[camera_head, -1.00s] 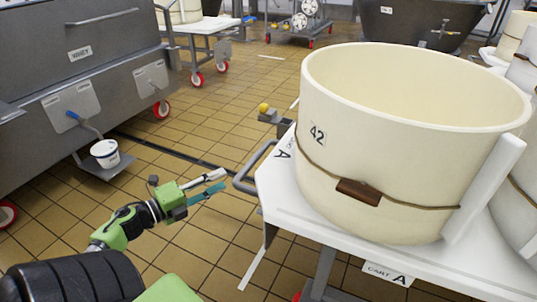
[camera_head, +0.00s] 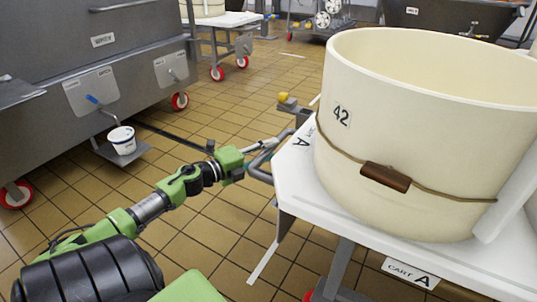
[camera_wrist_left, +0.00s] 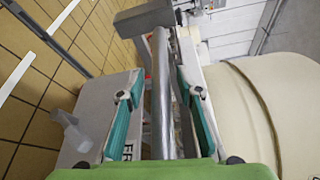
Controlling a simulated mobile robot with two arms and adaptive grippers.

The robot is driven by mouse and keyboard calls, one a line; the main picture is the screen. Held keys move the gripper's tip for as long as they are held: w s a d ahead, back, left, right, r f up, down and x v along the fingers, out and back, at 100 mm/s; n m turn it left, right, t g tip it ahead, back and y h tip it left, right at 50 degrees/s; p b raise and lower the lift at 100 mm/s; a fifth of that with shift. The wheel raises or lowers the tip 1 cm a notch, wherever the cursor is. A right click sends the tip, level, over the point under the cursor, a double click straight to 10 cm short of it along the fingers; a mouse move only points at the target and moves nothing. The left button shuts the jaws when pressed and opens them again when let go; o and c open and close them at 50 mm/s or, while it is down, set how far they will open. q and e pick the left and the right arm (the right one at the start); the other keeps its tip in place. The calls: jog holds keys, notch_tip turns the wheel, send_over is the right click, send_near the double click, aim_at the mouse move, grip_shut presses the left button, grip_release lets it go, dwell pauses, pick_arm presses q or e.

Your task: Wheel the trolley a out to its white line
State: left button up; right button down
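Trolley A (camera_head: 305,196) is a white-topped cart on the right, labelled "CART A", carrying a cream hoop vat marked 42 (camera_head: 430,125). A grey bar handle (camera_head: 258,168) sticks out at its left end. My left gripper (camera_head: 262,150) is at this handle. In the left wrist view the bar (camera_wrist_left: 162,105) runs between the two teal-padded fingers (camera_wrist_left: 155,85), with gaps on both sides; the fingers are apart. A white line (camera_head: 263,262) lies on the tiled floor beside the cart's front left corner. My right gripper is out of view.
A grey steel vat (camera_head: 95,75) stands at the left, with a white bucket (camera_head: 122,140) on a low shelf below its tap. Another red-wheeled trolley (camera_head: 228,22) stands behind. Tiled floor between the steel vat and trolley A is open.

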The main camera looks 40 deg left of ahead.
pick_arm(q)
jog(key=shift+w, duration=0.15)
jog(key=shift+c, duration=0.5)
grip_shut()
jog(key=a, duration=0.3)
jog(key=shift+s+r+p, duration=0.1)
jog(key=shift+s+p, duration=0.2)
jog(key=shift+p, duration=0.05)
jog(key=shift+o, duration=0.5)
grip_release()
jog(key=shift+s, duration=0.15)
jog(key=s+a, duration=0.2)
jog(key=s, duration=1)
jog(key=shift+a+r+y, duration=0.2)
jog(key=shift+r+y, duration=0.1)
jog(key=shift+r, duration=0.1)
